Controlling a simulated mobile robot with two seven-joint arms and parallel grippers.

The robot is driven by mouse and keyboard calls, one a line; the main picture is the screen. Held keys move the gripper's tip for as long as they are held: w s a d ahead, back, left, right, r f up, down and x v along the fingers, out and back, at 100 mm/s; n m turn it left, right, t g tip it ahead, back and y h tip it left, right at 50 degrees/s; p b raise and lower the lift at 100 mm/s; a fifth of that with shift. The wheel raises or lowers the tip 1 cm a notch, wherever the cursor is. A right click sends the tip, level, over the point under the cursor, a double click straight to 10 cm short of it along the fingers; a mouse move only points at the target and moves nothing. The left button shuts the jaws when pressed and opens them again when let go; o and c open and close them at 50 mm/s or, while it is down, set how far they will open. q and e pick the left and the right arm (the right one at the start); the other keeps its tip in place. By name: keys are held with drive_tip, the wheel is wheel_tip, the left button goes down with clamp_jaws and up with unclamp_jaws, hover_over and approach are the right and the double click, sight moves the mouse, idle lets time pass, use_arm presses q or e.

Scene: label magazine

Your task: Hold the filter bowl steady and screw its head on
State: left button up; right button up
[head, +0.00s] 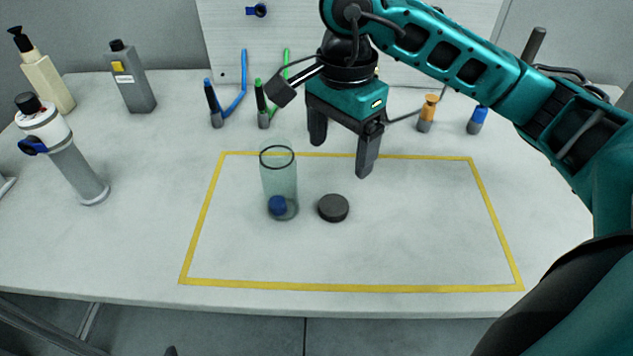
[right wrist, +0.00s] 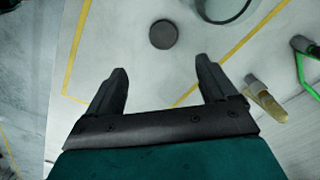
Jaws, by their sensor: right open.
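The filter bowl (head: 281,172), a clear greenish cylinder with a dark rim, stands upright and open inside the yellow outline on the table. A blue piece (head: 277,205) shows through its lower part. A round dark disc (head: 333,207), which looks like the head, lies flat just right of the bowl, apart from it. My right gripper (head: 341,158) is open and empty, above the table behind the disc. The right wrist view shows the disc (right wrist: 163,34) beyond my open fingers (right wrist: 162,68) and part of the bowl (right wrist: 222,8) at the top edge. My left gripper is not seen.
A grey-white filter housing (head: 70,160) and two bottles (head: 45,75) (head: 133,80) stand at the left. Blue and green tubed fittings (head: 214,105) (head: 263,105), an orange fitting (head: 427,113) and a blue-topped one (head: 478,120) stand along the back. The outlined area's right side is clear.

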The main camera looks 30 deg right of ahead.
drive_tip(key=shift+w, duration=0.4)
drive_tip(key=shift+s, duration=0.1)
drive_tip(key=b, duration=0.1)
hover_over(334, 204)
wheel_tip(334, 204, down, 8)
drive_tip(key=shift+r, duration=0.15)
wheel_tip(334, 204, down, 5)
drive_tip(key=shift+f, duration=0.1)
idle(0.4)
drive_tip(key=shift+c, duration=0.3)
drive_tip(key=c, duration=1)
